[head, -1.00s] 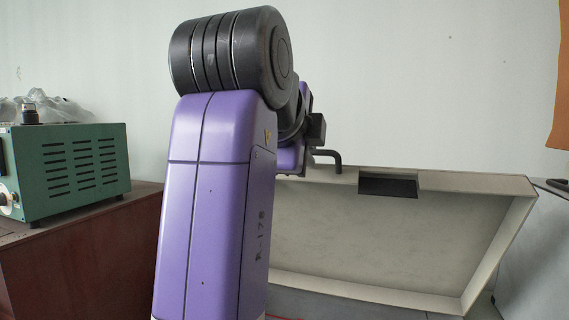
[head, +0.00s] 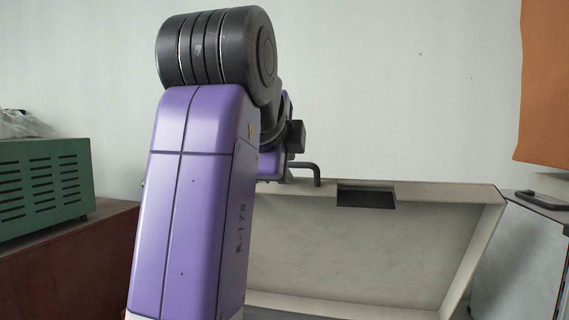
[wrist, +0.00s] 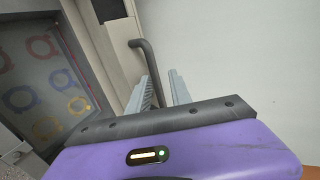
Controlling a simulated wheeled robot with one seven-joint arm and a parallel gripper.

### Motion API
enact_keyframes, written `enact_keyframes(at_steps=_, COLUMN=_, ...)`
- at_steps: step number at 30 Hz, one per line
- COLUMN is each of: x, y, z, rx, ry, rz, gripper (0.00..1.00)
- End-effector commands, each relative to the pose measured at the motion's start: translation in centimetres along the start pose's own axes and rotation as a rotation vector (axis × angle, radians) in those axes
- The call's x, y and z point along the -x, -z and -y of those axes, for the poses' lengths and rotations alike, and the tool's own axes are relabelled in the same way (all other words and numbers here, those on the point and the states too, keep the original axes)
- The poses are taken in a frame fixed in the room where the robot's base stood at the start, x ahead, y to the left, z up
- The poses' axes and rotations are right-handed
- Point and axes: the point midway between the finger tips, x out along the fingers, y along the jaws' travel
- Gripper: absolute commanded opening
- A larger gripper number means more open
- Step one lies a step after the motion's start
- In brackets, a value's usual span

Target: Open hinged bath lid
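The bath lid (head: 370,245) is a pale, framed panel that stands raised and tilted, its inner face towards me in the head view. A dark recess (head: 366,196) sits in its top edge. A dark bent handle bar (head: 316,170) rises at the top edge beside my arm; it also shows in the wrist view (wrist: 146,62). My gripper (wrist: 162,78) has its two grey fingers apart, with the bar running between them and a gap towards the right finger. Whether the left finger touches the bar is unclear. The gripper is hidden behind my arm in the head view.
A green vented box (head: 42,185) stands on a red-brown cabinet (head: 60,255) at the left. An orange panel (head: 545,85) hangs at the upper right, above a grey surface with a dark handle (head: 541,199). The wrist view shows a panel with coloured rings (wrist: 45,85).

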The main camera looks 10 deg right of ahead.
Motion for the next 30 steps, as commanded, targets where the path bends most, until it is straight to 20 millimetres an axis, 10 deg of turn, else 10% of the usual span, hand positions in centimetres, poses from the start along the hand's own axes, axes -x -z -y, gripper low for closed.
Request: enact_keyframes(at_steps=30, x=7.9, y=0.0, z=0.0, rx=-0.001, ry=0.0, rz=0.0, gripper=0.32)
